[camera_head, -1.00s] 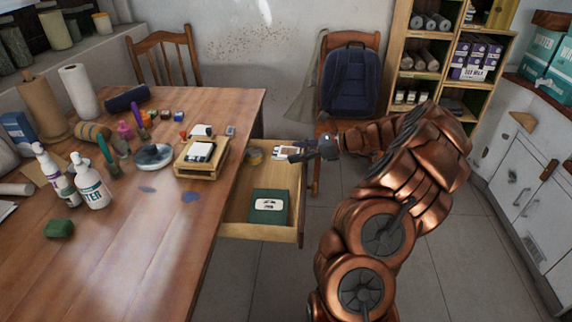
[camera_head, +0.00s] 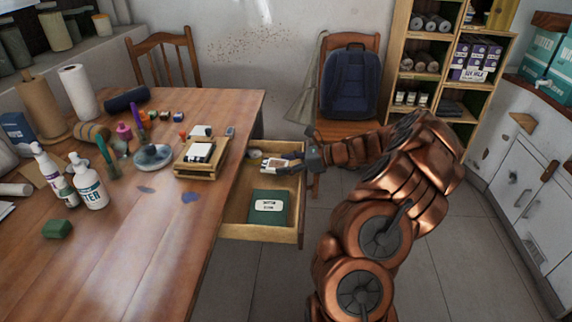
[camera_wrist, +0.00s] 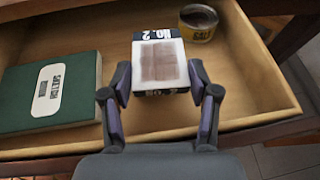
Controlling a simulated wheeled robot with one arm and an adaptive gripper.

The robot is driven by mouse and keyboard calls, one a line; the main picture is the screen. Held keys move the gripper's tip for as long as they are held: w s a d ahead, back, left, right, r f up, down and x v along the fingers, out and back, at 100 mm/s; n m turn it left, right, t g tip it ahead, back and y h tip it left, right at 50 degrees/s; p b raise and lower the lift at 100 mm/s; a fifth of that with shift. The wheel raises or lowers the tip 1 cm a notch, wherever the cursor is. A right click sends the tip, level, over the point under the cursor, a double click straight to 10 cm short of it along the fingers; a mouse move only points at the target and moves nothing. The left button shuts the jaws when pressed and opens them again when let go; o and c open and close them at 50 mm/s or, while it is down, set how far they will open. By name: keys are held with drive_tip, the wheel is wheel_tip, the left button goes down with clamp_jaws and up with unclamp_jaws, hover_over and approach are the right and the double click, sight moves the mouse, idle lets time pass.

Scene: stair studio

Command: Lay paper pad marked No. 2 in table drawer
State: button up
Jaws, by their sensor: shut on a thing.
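The paper pad marked No. 2 (camera_wrist: 158,62) has a white face with a brown patch and dark ends. My gripper (camera_wrist: 160,95) is shut on it, one finger on each side of its near end. In the head view my gripper (camera_head: 284,166) holds the pad (camera_head: 269,165) over the back part of the open table drawer (camera_head: 238,232). In the wrist view the pad appears inside the drawer (camera_wrist: 260,80). I cannot tell whether it touches the drawer floor.
A green book (camera_wrist: 52,92) with a white label lies in the drawer, left of the pad in the wrist view. A small round tin (camera_wrist: 198,22) stands close to the pad's far right. A wooden tray (camera_head: 193,170) with another pad sits on the table (camera_head: 135,240) near its edge.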

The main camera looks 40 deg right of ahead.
drive_tip(key=shift+f, duration=0.6)
drive_tip(key=o, duration=1.2)
drive_tip(key=shift+s+f, duration=0.1)
drive_tip(key=shift+f, duration=0.05)
